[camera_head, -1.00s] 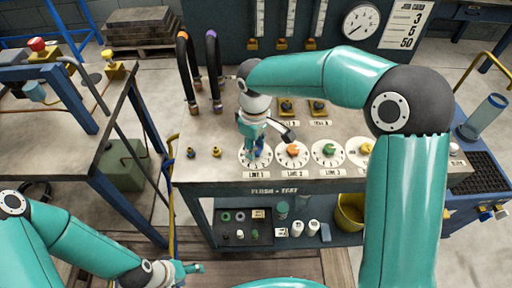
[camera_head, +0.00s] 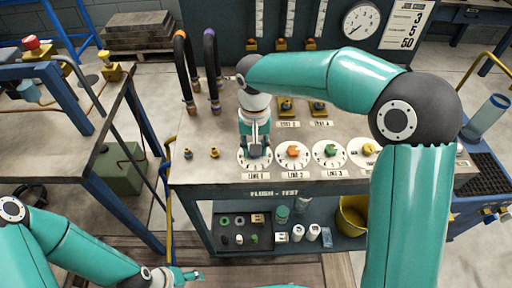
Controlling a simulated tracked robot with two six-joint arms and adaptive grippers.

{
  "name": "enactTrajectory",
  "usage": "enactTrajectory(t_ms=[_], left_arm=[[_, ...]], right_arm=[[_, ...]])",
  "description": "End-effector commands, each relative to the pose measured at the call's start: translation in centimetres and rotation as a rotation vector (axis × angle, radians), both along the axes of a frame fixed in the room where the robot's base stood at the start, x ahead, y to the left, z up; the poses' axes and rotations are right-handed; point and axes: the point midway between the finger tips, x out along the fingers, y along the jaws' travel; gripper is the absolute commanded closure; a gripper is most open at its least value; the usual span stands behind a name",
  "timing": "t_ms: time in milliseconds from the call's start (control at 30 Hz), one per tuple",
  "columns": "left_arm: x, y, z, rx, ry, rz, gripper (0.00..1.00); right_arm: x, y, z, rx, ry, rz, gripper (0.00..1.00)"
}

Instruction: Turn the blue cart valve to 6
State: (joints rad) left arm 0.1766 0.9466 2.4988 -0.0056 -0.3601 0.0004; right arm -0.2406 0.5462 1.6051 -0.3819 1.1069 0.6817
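The blue cart valve stands on the white LINE 1 dial (camera_head: 243,163) at the front left of the cart top. The valve is almost wholly hidden by my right gripper (camera_head: 256,150), which points down over it with a finger to each side. I cannot tell whether the fingers touch it, and the pointer reading is hidden. My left gripper (camera_head: 192,274) is low at the bottom of the view, away from the cart top; its finger gap is too small to read.
Orange (camera_head: 293,150), green (camera_head: 331,150) and yellow (camera_head: 369,149) valves stand in a row to the right. Two hoses (camera_head: 213,65) rise behind on the left. Small fittings (camera_head: 214,153) sit left of the dial. A job card (camera_head: 408,22) hangs at the back.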

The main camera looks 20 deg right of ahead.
Motion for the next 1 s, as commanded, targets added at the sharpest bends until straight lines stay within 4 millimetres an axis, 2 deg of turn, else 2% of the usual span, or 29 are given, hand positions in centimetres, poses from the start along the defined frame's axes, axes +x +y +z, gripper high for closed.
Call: enactTrajectory(t_ms=[367,900,933,1000], left_arm=[[0.0,0.0,-0.45,0.0,0.0,0.0,0.38],[0.0,0.0,-0.48,0.0,0.0,0.0,0.38],[0.0,0.0,-0.48,0.0,0.0,0.0,0.38],[0.0,0.0,-0.48,0.0,0.0,0.0,0.38]], right_arm=[[-0.12,-0.03,-0.05,-0.002,0.004,-0.179,1.0],[-0.11,0.01,-0.03,-0.001,0.004,-0.205,1.0],[-0.11,0.01,-0.04,-0.001,0.004,-0.205,0.61],[-0.1,0.01,-0.03,-0.001,0.003,-0.205,0.5]])
